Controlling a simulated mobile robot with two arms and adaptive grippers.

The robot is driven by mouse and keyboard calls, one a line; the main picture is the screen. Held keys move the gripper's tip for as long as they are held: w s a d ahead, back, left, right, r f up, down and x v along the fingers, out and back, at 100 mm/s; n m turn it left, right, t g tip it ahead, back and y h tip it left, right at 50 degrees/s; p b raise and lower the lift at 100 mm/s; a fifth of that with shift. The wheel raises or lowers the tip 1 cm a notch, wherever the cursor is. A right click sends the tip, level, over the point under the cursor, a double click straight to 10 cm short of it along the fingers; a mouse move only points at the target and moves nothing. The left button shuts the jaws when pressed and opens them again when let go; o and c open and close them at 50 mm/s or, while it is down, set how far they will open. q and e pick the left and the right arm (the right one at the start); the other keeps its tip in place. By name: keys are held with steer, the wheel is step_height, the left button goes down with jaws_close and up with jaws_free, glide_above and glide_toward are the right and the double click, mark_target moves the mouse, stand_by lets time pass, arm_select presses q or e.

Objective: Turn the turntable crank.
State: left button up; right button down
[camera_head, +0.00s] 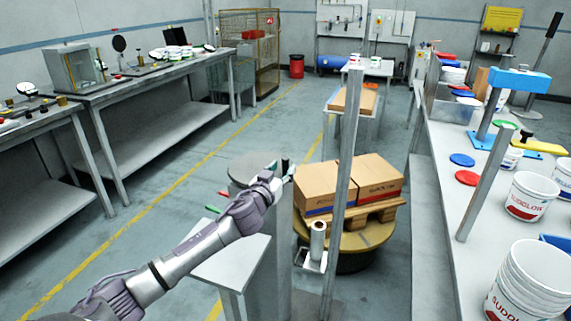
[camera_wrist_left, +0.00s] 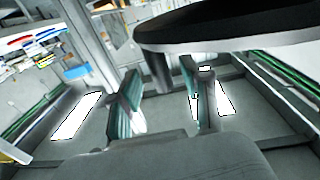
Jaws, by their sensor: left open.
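The turntable (camera_head: 350,258), a round yellowish disc on a dark base, stands right of centre in the head view. It carries a wooden pallet (camera_head: 375,212) with two cardboard boxes (camera_head: 330,188). My left gripper (camera_head: 281,169) is in front of the boxes' left side, over a grey stand. Its jaws are apart and look empty in the left wrist view (camera_wrist_left: 166,112). A large dark rounded part (camera_wrist_left: 235,28) hangs close above the jaws there; I cannot tell whether it is the crank. The crank is not clearly visible in the head view. My right gripper is not in view.
A grey upright post (camera_head: 346,140) stands before the boxes, with a film roll (camera_head: 318,241) beside it. Red (camera_head: 223,193) and green (camera_head: 213,209) handles stick out near my left forearm. A bench with white buckets (camera_head: 528,196) lines the right. The left aisle floor is clear.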

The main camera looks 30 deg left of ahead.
arm_select(q)
steer(key=shift+w+a, duration=0.15)
steer(key=shift+w, duration=0.55)
steer(key=shift+w+a, duration=0.1)
steer(key=shift+w, duration=0.6)
jaws_close()
